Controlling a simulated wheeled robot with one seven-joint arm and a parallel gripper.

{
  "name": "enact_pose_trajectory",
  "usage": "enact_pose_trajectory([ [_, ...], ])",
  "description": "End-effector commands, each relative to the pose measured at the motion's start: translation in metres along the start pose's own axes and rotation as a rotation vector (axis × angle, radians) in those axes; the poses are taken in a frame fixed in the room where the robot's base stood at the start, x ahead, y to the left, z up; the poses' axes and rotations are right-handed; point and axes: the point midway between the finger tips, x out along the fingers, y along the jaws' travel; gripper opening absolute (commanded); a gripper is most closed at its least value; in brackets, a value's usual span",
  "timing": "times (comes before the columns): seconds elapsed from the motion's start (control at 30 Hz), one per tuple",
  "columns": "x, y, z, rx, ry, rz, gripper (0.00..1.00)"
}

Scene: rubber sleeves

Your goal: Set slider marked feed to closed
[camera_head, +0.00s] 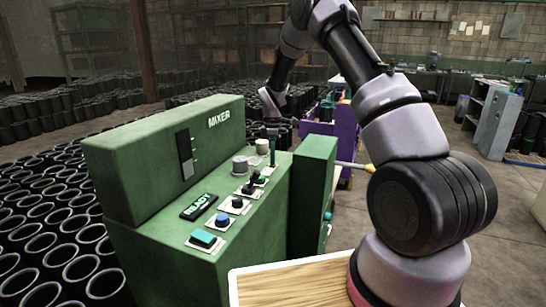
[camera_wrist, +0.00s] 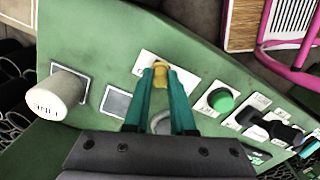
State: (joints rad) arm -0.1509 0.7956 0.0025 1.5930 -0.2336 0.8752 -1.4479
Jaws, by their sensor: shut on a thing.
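The green mixer (camera_head: 215,150) has a sloping control panel with several controls. In the wrist view a yellow-tan knob (camera_wrist: 161,75) stands on a white plate (camera_wrist: 148,59). My gripper (camera_wrist: 161,82) has its teal fingers shut on this knob, one on each side. In the head view my gripper (camera_head: 273,146) reaches down to the far end of the panel, and its fingers hide the knob. I cannot read a feed label on any control, so I cannot tell whether this knob is the slider or how it is set.
A pale cylindrical knob (camera_wrist: 55,95) stands left of my fingers in the wrist view. A green button (camera_wrist: 221,100) and a black lever (camera_wrist: 284,132) lie to the right. A wooden-topped surface (camera_head: 290,287) is in front of the mixer. Black sleeves (camera_head: 50,225) crowd the left floor.

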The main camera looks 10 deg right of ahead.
Motion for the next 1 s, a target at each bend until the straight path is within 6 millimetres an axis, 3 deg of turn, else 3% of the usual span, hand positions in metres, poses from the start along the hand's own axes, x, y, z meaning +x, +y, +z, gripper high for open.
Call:
enact_pose_trajectory([
  [0.2, 0.0, -0.033, -0.014, -0.003, 0.0, -0.002, 0.0],
  [0.53, 0.0, -0.039, -0.017, -0.001, 0.001, -0.005, 0.0],
  [0.57, 0.0, -0.039, -0.017, -0.001, 0.001, -0.005, 0.31],
  [0.6, 0.0, -0.039, -0.017, -0.001, 0.001, -0.005, 0.46],
  [0.63, 0.0, -0.039, -0.017, -0.001, 0.001, -0.005, 0.53],
  [1.0, -0.004, -0.037, -0.016, -0.001, 0.001, -0.001, 0.53],
])
